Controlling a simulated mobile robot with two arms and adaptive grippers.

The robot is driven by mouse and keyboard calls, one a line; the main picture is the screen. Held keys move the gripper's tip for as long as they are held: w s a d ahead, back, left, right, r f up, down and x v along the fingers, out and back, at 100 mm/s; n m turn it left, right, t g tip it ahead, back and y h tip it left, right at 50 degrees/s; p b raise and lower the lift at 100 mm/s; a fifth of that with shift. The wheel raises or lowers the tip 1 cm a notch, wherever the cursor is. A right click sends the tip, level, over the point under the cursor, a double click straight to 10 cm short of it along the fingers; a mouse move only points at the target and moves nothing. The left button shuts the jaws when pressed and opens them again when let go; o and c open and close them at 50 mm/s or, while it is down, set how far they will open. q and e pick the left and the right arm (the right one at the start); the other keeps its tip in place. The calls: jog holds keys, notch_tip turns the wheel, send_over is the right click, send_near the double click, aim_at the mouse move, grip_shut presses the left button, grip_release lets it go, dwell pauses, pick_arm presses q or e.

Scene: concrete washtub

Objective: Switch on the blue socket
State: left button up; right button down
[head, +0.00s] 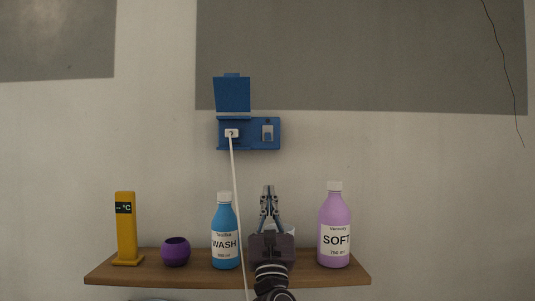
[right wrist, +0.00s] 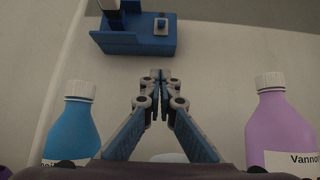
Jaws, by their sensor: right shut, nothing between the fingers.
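The blue socket (head: 250,133) is on the wall above the shelf. Its blue lid (head: 232,94) stands raised over the left part. A white plug (head: 231,133) with a white cable sits in the left part. A light grey rocker switch (head: 268,133) is on the right part; its on or off state I cannot tell. My right gripper (head: 268,187) is shut and empty, pointing up below the switch and apart from it. The right wrist view also shows the socket (right wrist: 135,42) ahead of the shut fingertips (right wrist: 160,75), with the switch (right wrist: 161,25) straight ahead. My left gripper is not in view.
A wooden shelf (head: 190,280) holds a yellow thermometer (head: 126,235), a purple pot (head: 175,252), a blue WASH bottle (head: 224,232) and a lilac SOFT bottle (head: 335,225). The cable (head: 237,190) hangs left of my right gripper. The wall between gripper and socket is clear.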

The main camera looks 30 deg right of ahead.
aim_at(268, 137)
pick_arm(q)
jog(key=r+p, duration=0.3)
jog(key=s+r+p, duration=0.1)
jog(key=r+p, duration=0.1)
jog(key=p, duration=0.1)
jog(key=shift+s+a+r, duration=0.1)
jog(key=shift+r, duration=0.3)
pick_arm(e)
jog(key=w+d+r, duration=0.1)
jog(key=w+r, duration=0.1)
jog(key=r, duration=0.3)
jog(key=w+d+r, duration=0.1)
jog(key=w+r, duration=0.1)
jog(key=r, duration=0.4)
jog(key=shift+w+d, duration=0.25)
jog(key=shift+d, duration=0.15)
jog(key=shift+f, duration=0.1)
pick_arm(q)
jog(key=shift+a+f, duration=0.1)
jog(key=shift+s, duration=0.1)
